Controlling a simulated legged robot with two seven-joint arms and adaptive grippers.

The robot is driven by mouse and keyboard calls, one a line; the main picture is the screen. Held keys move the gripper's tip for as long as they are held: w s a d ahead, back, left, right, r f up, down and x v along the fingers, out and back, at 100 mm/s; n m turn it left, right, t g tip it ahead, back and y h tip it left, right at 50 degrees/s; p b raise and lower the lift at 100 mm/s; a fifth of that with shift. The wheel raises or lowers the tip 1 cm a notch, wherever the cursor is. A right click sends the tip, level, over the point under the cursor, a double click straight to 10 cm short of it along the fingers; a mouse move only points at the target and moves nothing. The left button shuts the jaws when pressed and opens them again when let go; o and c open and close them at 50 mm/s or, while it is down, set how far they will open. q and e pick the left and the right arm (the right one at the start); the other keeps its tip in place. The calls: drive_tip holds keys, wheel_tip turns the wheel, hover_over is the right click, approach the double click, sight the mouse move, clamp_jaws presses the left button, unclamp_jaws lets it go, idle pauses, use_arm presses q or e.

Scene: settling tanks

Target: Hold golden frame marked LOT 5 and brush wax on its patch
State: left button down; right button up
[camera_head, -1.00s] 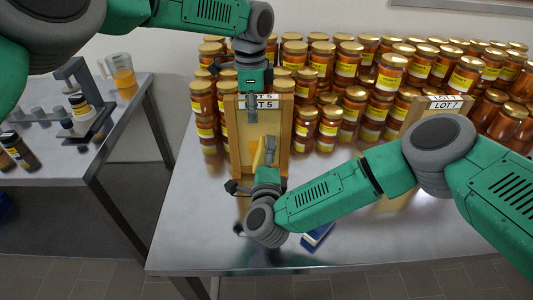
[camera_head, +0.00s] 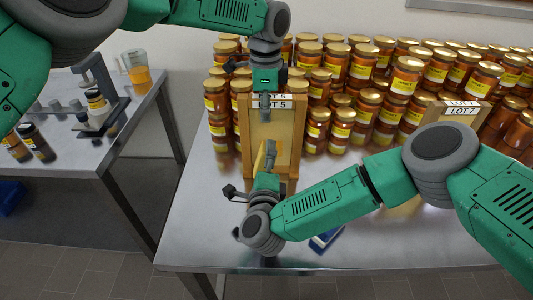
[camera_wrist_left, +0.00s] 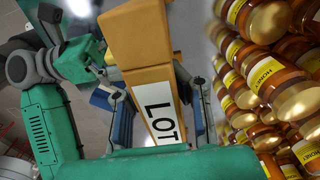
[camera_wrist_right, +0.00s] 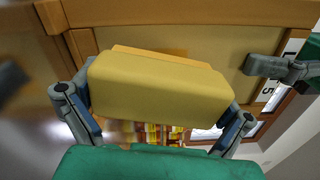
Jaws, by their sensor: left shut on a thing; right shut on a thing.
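The golden frame marked LOT 5 (camera_head: 244,140) stands upright on the steel table, in front of the honey jars. My left gripper (camera_head: 265,103) is shut on its top bar beside the LOT label; the bar also shows between its fingers in the left wrist view (camera_wrist_left: 148,62). My right gripper (camera_head: 269,152) is in front of the panel, shut on a yellow block (camera_wrist_right: 160,85) with an orange far edge. The block is close to the panel; I cannot tell whether it touches. The patch is largely hidden behind the right gripper and block.
Many honey jars (camera_head: 368,105) stand close behind and right of the frame. Another frame marked LOT 7 (camera_head: 437,112) is at the right. A blue item (camera_head: 326,240) lies near the table's front edge. A side table (camera_head: 75,160) with jars and a beaker is at the left.

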drive_tip(key=shift+s, duration=2.6)
drive_tip(key=o, duration=0.4)
drive_tip(key=c, duration=0.4)
